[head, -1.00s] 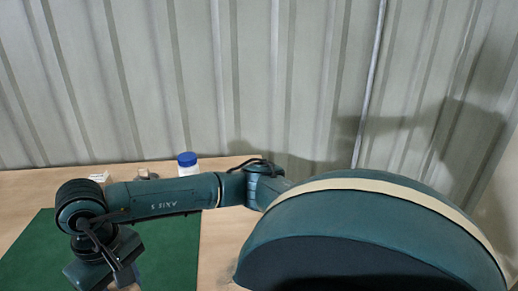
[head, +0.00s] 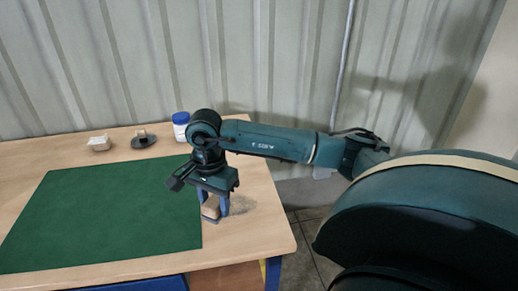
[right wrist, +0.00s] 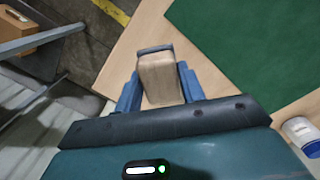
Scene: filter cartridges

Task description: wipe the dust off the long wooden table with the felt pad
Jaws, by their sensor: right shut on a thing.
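The long wooden table (head: 265,235) stretches across the head view; its bare surface also shows in the right wrist view (right wrist: 126,62). My right gripper (head: 213,207) is shut on the felt pad (head: 210,206), a small block with a light wooden top. In the right wrist view, the pad (right wrist: 160,76) sits between both fingers of the gripper (right wrist: 160,88). The pad is low over the bare wood just right of the green mat; I cannot tell whether it touches. A faint greyish patch (head: 241,204) shows right of the pad. My left gripper is out of view.
A green mat (head: 110,215) covers much of the table. Behind it stand a white bottle with a blue cap (head: 181,128), a dark round piece with a knob (head: 143,141) and a small pale item (head: 99,143). The table's right edge is close to my gripper.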

